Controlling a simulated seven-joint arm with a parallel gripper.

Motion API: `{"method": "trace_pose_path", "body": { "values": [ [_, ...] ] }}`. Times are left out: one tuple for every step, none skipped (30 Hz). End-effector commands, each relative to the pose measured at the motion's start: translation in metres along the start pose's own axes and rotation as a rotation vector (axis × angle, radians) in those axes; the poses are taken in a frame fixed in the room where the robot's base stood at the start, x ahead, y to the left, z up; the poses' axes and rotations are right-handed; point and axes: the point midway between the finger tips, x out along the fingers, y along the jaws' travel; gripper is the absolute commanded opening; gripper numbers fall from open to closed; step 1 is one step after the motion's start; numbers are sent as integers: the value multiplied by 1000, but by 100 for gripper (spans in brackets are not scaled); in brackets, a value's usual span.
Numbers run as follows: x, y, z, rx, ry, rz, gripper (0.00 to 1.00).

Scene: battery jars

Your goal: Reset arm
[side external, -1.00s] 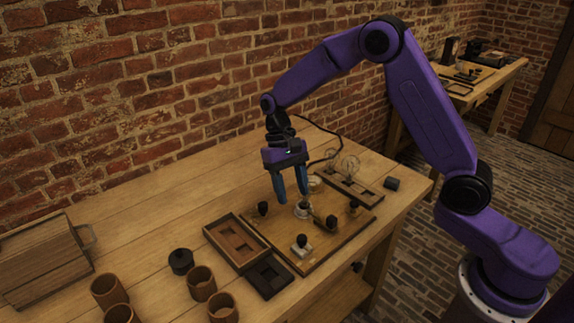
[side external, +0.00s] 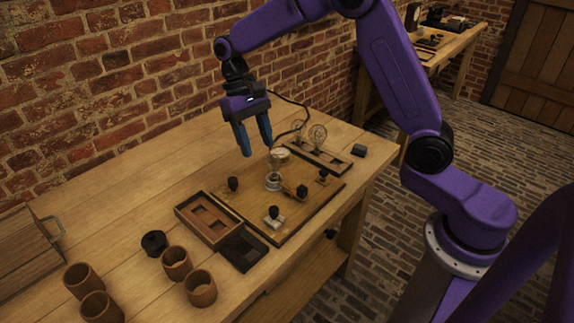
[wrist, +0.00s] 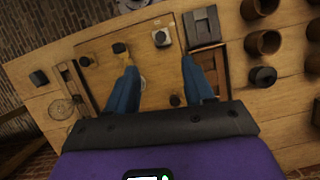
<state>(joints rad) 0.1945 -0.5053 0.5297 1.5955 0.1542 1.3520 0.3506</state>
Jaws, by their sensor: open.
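My gripper (side external: 256,148) is a purple and black hand with two blue fingers, pointing down above the wooden board (side external: 225,199). Its fingers are spread apart with nothing between them. In the wrist view my gripper (wrist: 158,66) shows the same gap over the board. A small clear jar-like piece with a pale base (side external: 273,183) stands on the board, below and right of the fingertips and apart from them. In the wrist view it is partly hidden between the fingers.
Black knobs (side external: 233,184) stand on the board. A compartmented wooden tray (side external: 182,212), a black tray (side external: 262,256), brown cups (side external: 200,289) and a black lid (side external: 153,243) lie nearby. Glass bulbs (side external: 317,135) stand behind. A wooden box (side external: 25,250) sits at left. The table's back left is clear.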

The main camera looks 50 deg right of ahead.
Motion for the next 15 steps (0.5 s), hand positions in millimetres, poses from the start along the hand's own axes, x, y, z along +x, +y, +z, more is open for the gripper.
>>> {"method": "trace_pose_path", "body": {
  "values": [
    [-1, -2, 12, -43, 16, 10, 53],
    [0, -3, 19, -71, 25, 18, 53],
    [0, -4, 29, -111, 39, 27, 53],
    [1, -5, 38, -142, 49, 35, 53],
    [2, -5, 46, -174, 60, 43, 53],
    [3, -5, 56, -214, 74, 53, 53],
    [4, -5, 64, -246, 83, 60, 53],
    [6, -5, 72, -276, 94, 66, 53],
    [7, -4, 83, -317, 106, 75, 53],
    [9, -3, 91, -349, 117, 82, 53],
    [11, -2, 99, -380, 126, 88, 53],
    [13, 0, 109, -422, 139, 97, 53],
    [15, 2, 117, -454, 148, 104, 53],
    [17, 4, 125, -486, 157, 110, 53],
    [20, 7, 136, -527, 170, 117, 53]
  ]
}}
